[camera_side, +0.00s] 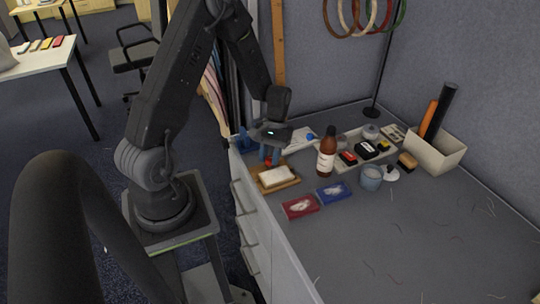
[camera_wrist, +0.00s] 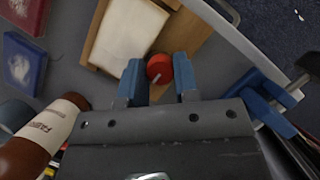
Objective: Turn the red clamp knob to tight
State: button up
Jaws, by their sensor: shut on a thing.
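The red clamp knob (camera_wrist: 159,68) is a small round knob with a pale pointer line, at the edge of a wooden board (camera_wrist: 192,47). In the wrist view it sits between the two blue fingers of my gripper (camera_wrist: 160,78), which is shut on it. The pale line points down and slightly left in that view. In the side view my gripper (camera_side: 270,155) is low over the board at the table's left edge, and only a bit of the red knob (camera_side: 267,160) shows. Any tight mark is not readable.
A white block (camera_side: 275,176) lies on the board beside the knob. A blue clamp (camera_wrist: 265,92) sits at the table edge. A brown bottle (camera_side: 326,158), red tray (camera_side: 299,206) and blue tray (camera_side: 334,192) are nearby. The table's front right is mostly clear.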

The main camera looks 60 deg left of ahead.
jog(key=m, duration=0.2)
jog(key=m+g+y, duration=0.1)
jog(key=m, duration=0.1)
jog(key=shift+w+m+y, duration=0.1)
jog(key=shift+m+y, duration=0.2)
jog(key=m+y, duration=0.1)
jog(key=m, duration=0.3)
jog(key=shift+d+y, duration=0.15)
jog(key=shift+y, duration=0.25)
jog(key=m, duration=0.2)
jog(key=m+y, duration=0.1)
jog(key=m, duration=0.2)
jog(key=shift+y, duration=0.3)
jog(key=shift+d+m+t+y, duration=0.1)
jog(key=shift+m+t+y, duration=0.45)
jog(key=shift+m, duration=1.25)
jog(key=o, duration=0.9)
